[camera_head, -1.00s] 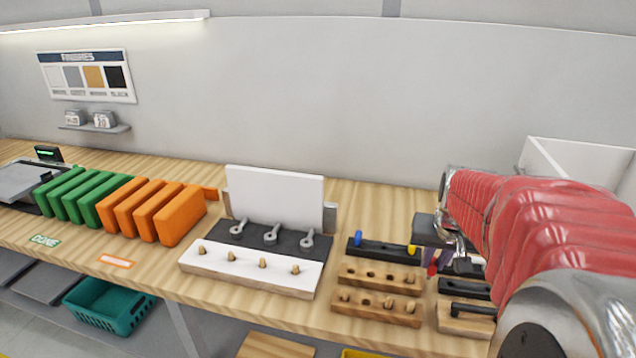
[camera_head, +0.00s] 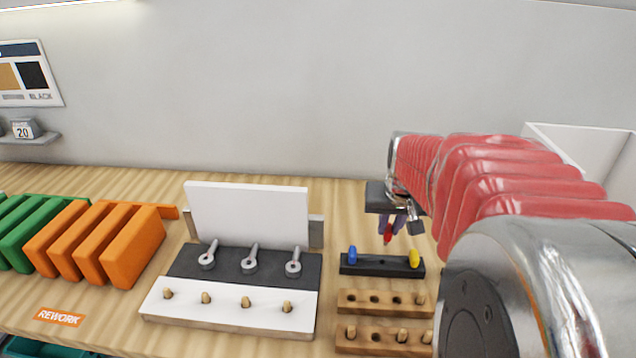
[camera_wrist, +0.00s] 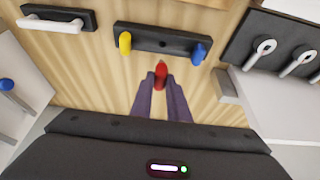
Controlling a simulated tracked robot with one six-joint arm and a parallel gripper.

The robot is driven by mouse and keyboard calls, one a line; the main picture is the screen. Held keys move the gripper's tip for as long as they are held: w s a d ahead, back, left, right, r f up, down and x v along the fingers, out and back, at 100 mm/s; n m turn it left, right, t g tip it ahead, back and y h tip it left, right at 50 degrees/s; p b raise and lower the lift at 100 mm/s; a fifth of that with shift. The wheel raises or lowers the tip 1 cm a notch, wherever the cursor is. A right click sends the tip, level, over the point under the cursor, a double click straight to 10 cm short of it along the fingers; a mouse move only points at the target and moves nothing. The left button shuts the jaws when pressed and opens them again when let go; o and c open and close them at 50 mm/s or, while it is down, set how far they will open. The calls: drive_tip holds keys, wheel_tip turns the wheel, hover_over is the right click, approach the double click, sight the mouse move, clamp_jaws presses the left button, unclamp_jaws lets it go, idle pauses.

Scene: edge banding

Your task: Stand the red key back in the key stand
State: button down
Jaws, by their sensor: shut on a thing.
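The red key (camera_head: 388,233) is held between the purple fingers of my gripper (camera_head: 397,222), above and behind the key stand in the head view. In the wrist view the red key (camera_wrist: 161,74) sticks out past the fingertips of my gripper (camera_wrist: 160,86), which are shut on it. The key stand (camera_head: 382,265) is a black block with a blue key (camera_head: 352,254) at one end and a yellow key (camera_head: 414,258) at the other. In the wrist view the stand (camera_wrist: 165,41) has a bare middle between the two keys. The red key is apart from the stand.
Wooden blocks with holes and pegs (camera_head: 383,302) lie in front of the stand. A white panel fixture (camera_head: 248,215) with grey clamps and a pegged strip stands to the left. Orange boards (camera_head: 132,247) are farther left. A white bin (camera_head: 577,150) is at the back right.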

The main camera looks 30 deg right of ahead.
sight(387, 242)
drive_tip(key=shift+w+a, duration=0.1)
drive_tip(key=shift+w, duration=0.05)
drive_tip(key=shift+f, duration=0.15)
drive_tip(key=shift+f, duration=2.4)
drive_tip(key=shift+s+f, duration=0.2)
drive_tip(key=shift+f, duration=0.05)
idle(0.5)
drive_tip(key=shift+f, duration=1)
idle(1.5)
drive_tip(key=c, duration=1.6)
unclamp_jaws()
